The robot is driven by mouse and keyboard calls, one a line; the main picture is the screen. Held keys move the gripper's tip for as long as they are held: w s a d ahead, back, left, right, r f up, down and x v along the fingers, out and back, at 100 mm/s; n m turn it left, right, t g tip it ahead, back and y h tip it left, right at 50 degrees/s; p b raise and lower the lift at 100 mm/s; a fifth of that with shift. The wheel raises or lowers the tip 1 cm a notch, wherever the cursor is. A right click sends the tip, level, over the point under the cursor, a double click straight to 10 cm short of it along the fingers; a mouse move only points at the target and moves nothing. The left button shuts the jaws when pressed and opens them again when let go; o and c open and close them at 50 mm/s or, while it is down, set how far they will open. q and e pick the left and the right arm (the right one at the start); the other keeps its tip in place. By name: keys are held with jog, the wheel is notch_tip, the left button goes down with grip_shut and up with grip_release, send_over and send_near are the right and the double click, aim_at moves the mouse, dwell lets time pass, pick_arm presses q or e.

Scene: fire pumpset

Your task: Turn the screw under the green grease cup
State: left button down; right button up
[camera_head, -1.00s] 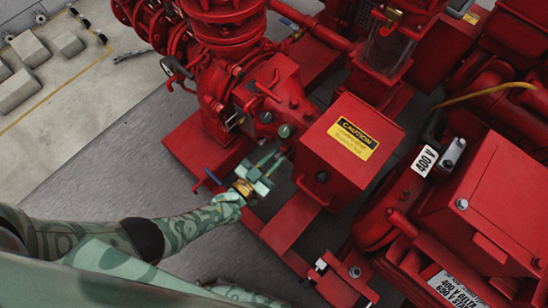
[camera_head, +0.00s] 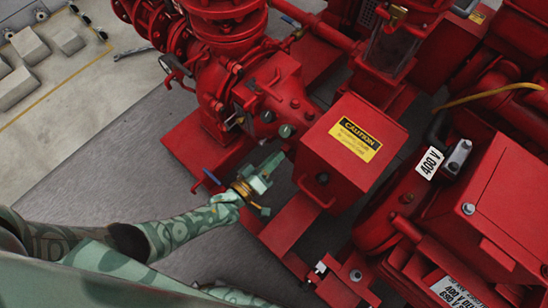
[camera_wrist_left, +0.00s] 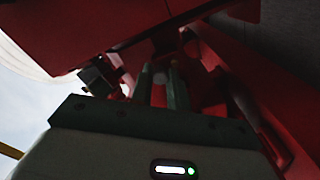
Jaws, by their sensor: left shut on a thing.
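The green grease cup (camera_head: 286,131) sits on the front of the red pump housing, above and right of my left gripper's fingers. My left gripper (camera_head: 275,161) reaches in from the lower left, its fingers close together just below the cup. In the left wrist view its two dark green fingers (camera_wrist_left: 162,82) point up under the red housing. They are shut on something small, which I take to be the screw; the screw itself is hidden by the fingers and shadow. My right gripper is not in view.
A red box with a caution label (camera_head: 353,138) stands close right of the fingers. A blue-ended lever (camera_head: 211,176) is just left of the gripper. Red motor casings (camera_head: 490,205) fill the right. Grey floor (camera_head: 110,150) is clear at the left.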

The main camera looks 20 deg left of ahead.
pick_arm(q)
jog(key=n, duration=0.5)
jog(key=shift+f+b, duration=0.15)
jog(key=shift+b, duration=0.15)
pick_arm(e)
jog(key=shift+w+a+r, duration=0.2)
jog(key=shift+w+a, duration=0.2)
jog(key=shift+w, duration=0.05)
pick_arm(q)
jog(key=shift+n, duration=0.3)
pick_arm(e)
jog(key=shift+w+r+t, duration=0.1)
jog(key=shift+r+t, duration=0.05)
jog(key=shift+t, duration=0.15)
pick_arm(q)
jog(key=c, duration=1.3)
grip_release()
jog(key=shift+c, duration=0.2)
jog(key=shift+s, duration=0.1)
